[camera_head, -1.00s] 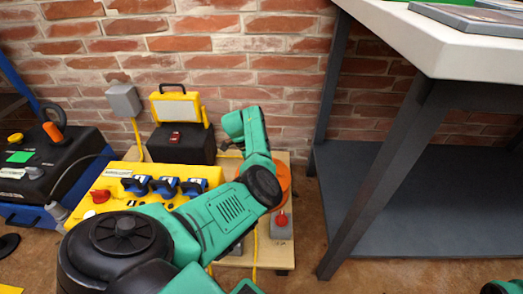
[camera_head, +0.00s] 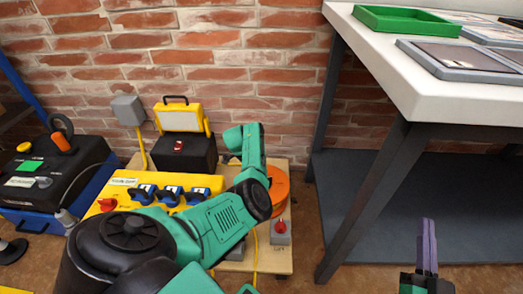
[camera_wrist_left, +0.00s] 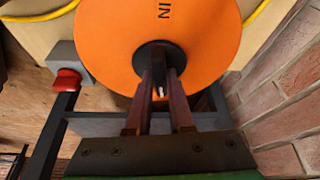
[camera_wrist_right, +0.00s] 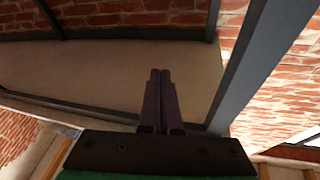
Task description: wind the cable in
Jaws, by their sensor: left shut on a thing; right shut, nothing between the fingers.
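The orange cable reel (camera_head: 280,190) sits on a wooden board, partly hidden behind my left arm. In the left wrist view its orange disc (camera_wrist_left: 205,30) faces me, marked "IN", with a dark hub (camera_wrist_left: 152,55) in the middle. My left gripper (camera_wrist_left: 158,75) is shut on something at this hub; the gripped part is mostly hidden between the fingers. Yellow cable (camera_wrist_left: 265,28) shows beside the disc, and a yellow strand (camera_head: 255,265) runs down the board. My right gripper (camera_head: 428,245) is shut and empty in front of the table, also seen in the right wrist view (camera_wrist_right: 160,85).
A grey box with a red knob (camera_head: 281,233) stands by the reel. A yellow panel with blue sockets (camera_head: 160,185), a work lamp (camera_head: 180,120) and a black case (camera_head: 50,170) are to the left. The white table (camera_head: 400,70), with grey legs and lower shelf, stands right.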

